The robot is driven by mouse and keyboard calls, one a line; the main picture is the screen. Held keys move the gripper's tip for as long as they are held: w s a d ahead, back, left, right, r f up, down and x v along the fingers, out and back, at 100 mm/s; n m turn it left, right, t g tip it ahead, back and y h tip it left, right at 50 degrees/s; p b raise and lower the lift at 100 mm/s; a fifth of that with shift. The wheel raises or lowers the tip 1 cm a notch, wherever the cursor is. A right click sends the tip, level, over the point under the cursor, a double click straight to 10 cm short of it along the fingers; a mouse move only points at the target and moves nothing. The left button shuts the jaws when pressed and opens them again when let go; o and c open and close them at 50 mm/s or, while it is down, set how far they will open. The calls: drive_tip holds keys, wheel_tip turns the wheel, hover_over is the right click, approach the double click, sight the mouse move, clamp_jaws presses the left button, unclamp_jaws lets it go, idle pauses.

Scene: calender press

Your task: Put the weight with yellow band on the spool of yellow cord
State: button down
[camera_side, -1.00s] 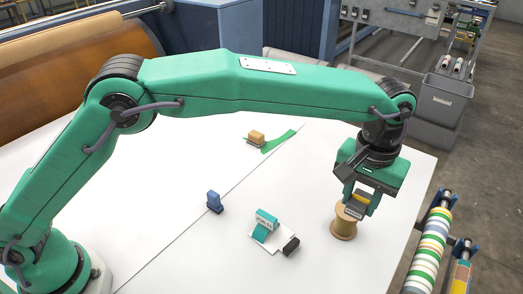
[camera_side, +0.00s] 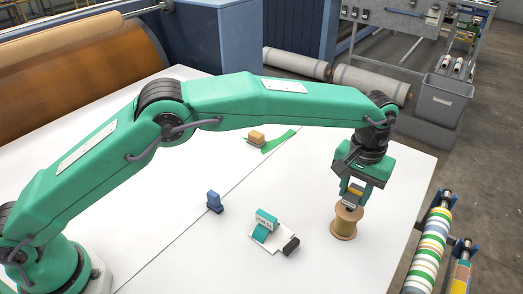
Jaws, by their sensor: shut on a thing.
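The weight with the yellow band (camera_side: 354,194) is grey with a yellow stripe. My gripper (camera_side: 356,197) is shut on it, with a finger on each side. The spool of yellow cord (camera_side: 346,224) stands upright on the white table, directly below the weight. The weight's underside is very close to the spool's top flange. I cannot tell whether they touch. My fingers hide part of the weight.
A teal and white block (camera_side: 266,220) sits on a white card with a black piece (camera_side: 290,246) at its corner. A small blue object (camera_side: 214,202) stands to the left. A tan block (camera_side: 256,137) rests by a green strip (camera_side: 279,141) farther back. The white table (camera_side: 405,185) is clear right of the spool.

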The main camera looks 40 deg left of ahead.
sight(354, 193)
drive_tip(key=shift+f, duration=1.25)
drive_tip(key=shift+f, duration=0.1)
drive_tip(key=c, duration=1)
unclamp_jaws()
drive_tip(key=shift+f, duration=0.1)
drive_tip(key=shift+o, duration=0.2)
wheel_tip(354, 193, up, 12)
